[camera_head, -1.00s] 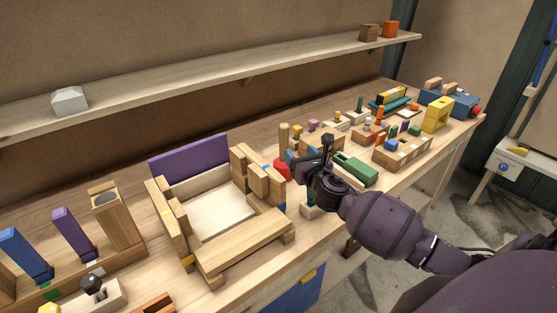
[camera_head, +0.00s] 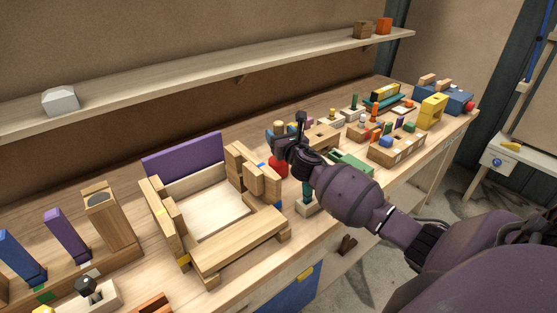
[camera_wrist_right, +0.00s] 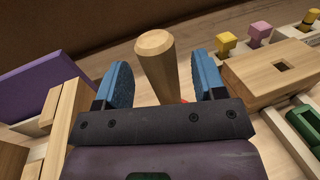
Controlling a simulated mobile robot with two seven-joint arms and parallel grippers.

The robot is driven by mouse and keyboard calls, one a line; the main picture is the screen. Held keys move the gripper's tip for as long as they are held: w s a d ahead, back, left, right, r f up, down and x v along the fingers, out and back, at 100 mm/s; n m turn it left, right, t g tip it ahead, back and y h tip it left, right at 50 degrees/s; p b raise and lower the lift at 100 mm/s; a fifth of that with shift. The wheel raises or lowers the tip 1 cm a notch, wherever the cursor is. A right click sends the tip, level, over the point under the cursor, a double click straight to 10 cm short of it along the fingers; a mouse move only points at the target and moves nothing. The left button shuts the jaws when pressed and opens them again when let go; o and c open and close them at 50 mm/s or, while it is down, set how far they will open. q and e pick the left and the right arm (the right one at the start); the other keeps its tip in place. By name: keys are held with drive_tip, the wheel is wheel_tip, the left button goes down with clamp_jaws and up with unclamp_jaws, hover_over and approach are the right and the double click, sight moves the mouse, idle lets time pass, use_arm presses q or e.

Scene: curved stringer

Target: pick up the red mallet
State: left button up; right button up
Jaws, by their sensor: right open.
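The red mallet stands with its red head (camera_head: 279,169) low on the bench and its pale wooden handle (camera_head: 279,126) pointing up. In the right wrist view the handle (camera_wrist_right: 157,62) rises between the two blue finger pads, with gaps on both sides. Only a sliver of red shows below it there. My right gripper (camera_head: 285,136) is open and around or just in front of the handle; it also shows in the wrist view (camera_wrist_right: 161,80). It partly hides the mallet in the head view. My left gripper is not in view.
A wooden frame with a purple back panel (camera_head: 183,158) stands close left of the mallet. A wooden block with a square hole (camera_wrist_right: 282,70) and a green piece (camera_head: 350,162) lie to the right. Several small toys crowd the bench beyond. A shelf (camera_head: 210,74) runs above.

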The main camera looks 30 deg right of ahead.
drive_tip(key=shift+w+d, duration=0.2)
drive_tip(key=shift+w, duration=0.45)
drive_tip(key=shift+c, duration=0.2)
clamp_jaws()
